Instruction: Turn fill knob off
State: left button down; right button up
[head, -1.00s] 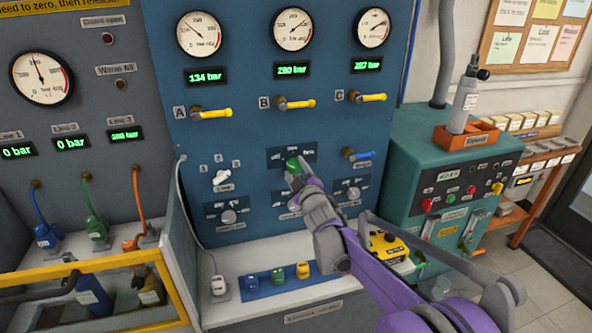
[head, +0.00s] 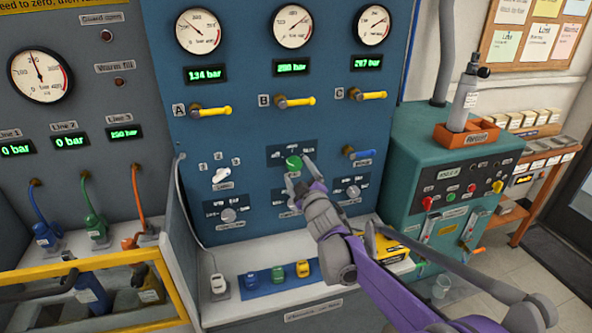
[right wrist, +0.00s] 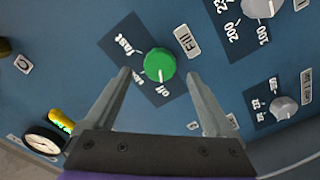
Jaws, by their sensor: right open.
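The green fill knob (head: 293,163) sits on a dark plate in the lower middle of the blue panel. It also shows in the right wrist view (right wrist: 160,66), with "fast" and "off" lettering on its plate and a pale mark on its face towards "off". My right gripper (head: 300,173) is open around the knob in the head view, coming from the lower right. In the right wrist view its fingertips (right wrist: 158,75) are spread on either side of the knob, with clear gaps. My left gripper does not show.
A white selector knob (head: 222,175) and grey knobs (head: 228,215) (head: 353,192) sit nearby. A blue lever (head: 362,155) is right of the fill knob. Yellow levers (head: 297,102) and gauges are above. A white shelf with small coloured connectors (head: 278,275) lies below.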

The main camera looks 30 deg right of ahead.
jog(key=v, duration=0.8)
jog(key=s+a+f+m+g+y+p, duration=0.1)
jog(key=s+a+f+g, duration=0.3)
jog(key=s, duration=0.5)
jog(key=s+a+f+m+g+y+p, duration=0.1)
jog(key=s+a+f+m+g+y, duration=0.1)
jog(key=s+a+f, duration=0.5)
jog(key=s+a+f+m+g+y+p, duration=0.1)
jog(key=s+a+f+m+g, duration=0.3)
jog(key=s, duration=0.7)
jog(key=a+f+g, duration=0.1)
jog(key=a+g, duration=0.1)
jog(key=shift+a+f, duration=0.35)
jog(key=shift+a, duration=0.05)
jog(key=shift+s, duration=0.1)
